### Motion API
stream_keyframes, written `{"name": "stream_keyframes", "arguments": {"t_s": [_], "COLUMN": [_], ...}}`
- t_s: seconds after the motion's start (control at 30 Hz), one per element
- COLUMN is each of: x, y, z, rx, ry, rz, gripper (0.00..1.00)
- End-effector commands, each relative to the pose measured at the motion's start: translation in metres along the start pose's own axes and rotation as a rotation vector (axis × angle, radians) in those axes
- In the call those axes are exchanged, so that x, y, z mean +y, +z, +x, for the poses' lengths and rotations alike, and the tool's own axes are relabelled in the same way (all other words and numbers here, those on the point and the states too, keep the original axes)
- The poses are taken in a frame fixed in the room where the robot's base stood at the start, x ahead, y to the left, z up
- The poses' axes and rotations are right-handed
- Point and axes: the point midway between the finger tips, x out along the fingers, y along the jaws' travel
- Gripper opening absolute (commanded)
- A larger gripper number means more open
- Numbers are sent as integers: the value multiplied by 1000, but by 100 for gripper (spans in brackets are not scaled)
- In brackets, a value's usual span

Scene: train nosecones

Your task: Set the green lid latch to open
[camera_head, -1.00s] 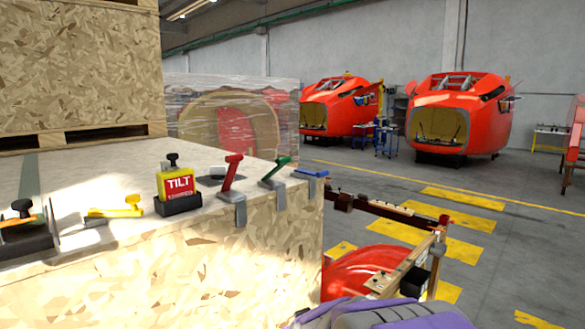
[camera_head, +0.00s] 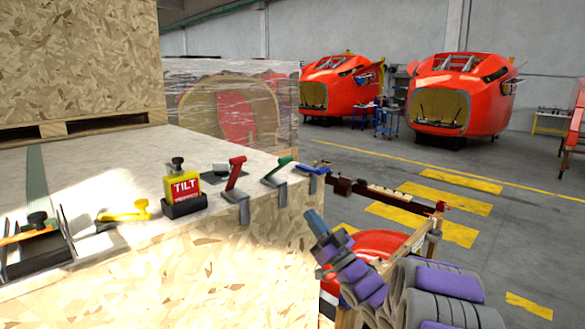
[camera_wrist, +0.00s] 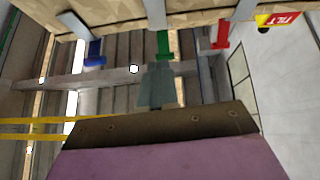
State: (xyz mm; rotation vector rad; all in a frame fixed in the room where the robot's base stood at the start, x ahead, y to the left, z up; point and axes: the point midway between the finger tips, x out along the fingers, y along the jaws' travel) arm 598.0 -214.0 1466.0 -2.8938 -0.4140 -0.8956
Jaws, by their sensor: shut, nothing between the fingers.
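The green latch (camera_head: 279,166) sits on the right-hand top edge of the chipboard crate, between a red latch (camera_head: 236,170) and a blue latch (camera_head: 314,170). Its handle slants up and to the right from a grey bracket. In the wrist view the green latch (camera_wrist: 163,44) hangs from the top, just beyond my fingertips, with the blue latch (camera_wrist: 95,54) left and the red latch (camera_wrist: 220,36) right. My gripper (camera_head: 314,220) is shut and empty, below and right of the green latch, apart from it in the head view. My gripper (camera_wrist: 158,72) also shows in the wrist view.
The crate top (camera_head: 110,165) also carries a yellow TILT block (camera_head: 185,186), a yellow lever (camera_head: 124,213) and a black-knobbed tool (camera_head: 37,220). A stacked crate (camera_head: 80,55) stands behind. A wooden frame with a red part (camera_head: 375,243) lies beyond my arm.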

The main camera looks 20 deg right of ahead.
Motion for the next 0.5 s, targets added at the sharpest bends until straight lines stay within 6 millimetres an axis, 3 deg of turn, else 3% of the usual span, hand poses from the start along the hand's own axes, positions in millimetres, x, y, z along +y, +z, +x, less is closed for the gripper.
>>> {"name": "stream_keyframes", "arguments": {"t_s": [0.13,0.27,0.5], "x": [6,5,1], "y": [-18,-25,-28], "z": [-11,-12,17], "rx": [100,133,134], "ry": [-36,-50,-56], "rz": [31,41,40], "gripper": [0,0,0]}}
